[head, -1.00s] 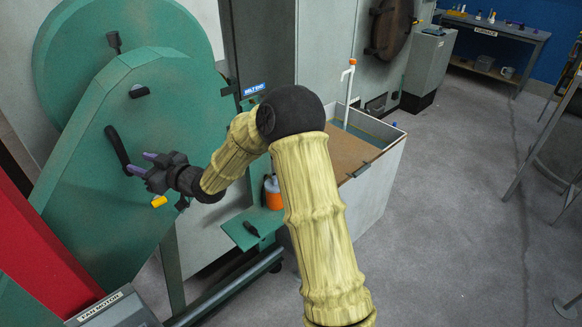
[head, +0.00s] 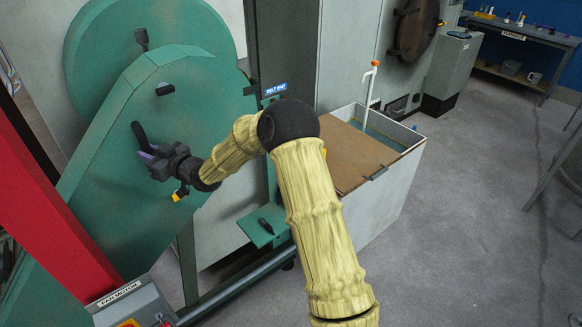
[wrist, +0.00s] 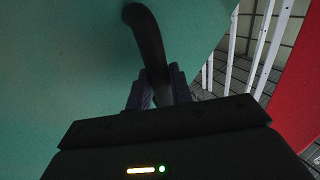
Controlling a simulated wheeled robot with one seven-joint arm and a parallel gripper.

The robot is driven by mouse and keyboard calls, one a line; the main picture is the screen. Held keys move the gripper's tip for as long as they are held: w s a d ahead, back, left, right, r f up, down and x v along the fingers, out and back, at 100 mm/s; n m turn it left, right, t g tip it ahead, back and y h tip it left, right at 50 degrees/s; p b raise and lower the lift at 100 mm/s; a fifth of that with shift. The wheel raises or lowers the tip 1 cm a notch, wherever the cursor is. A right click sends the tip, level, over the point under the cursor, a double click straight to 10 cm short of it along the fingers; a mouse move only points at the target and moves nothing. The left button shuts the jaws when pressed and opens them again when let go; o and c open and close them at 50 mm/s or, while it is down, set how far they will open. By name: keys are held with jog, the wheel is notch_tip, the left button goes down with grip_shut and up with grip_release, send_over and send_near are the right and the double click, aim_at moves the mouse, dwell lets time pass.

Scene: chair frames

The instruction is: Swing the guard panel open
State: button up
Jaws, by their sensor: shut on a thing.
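The green guard panel (head: 125,205) stands at the left in the head view, and its face fills the left of the wrist view (wrist: 65,70). A curved black handle (head: 138,132) sticks out from it. My gripper (head: 148,156) is at the handle's lower part. In the wrist view the handle (wrist: 146,35) runs down between my two dark purple fingers (wrist: 157,90), which are shut on it. The handle's lower end is hidden by my gripper. I see no clear gap showing the panel swung away from the machine.
A red post (head: 50,200) slants close on the left. A fan motor box (head: 135,305) stands at the bottom left. A small green shelf (head: 262,228) and a lidded tank (head: 365,160) are right of the panel. Grey floor (head: 460,220) is clear at right.

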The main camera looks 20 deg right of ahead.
jog(key=s+a+b+v, duration=0.1)
jog(key=b+v, duration=0.2)
jog(key=v, duration=0.6)
jog(key=shift+s+d, duration=0.25)
dwell(0.4)
jog(key=shift+d, duration=0.1)
jog(key=v, duration=1)
jog(key=shift+d+r+b, duration=0.15)
jog(key=shift+d+b, duration=0.1)
jog(key=shift+b, duration=0.2)
jog(key=s+d+p, duration=0.1)
jog(key=s+d, duration=0.4)
jog(key=d, duration=0.3)
jog(key=shift+d, duration=0.25)
dwell(0.5)
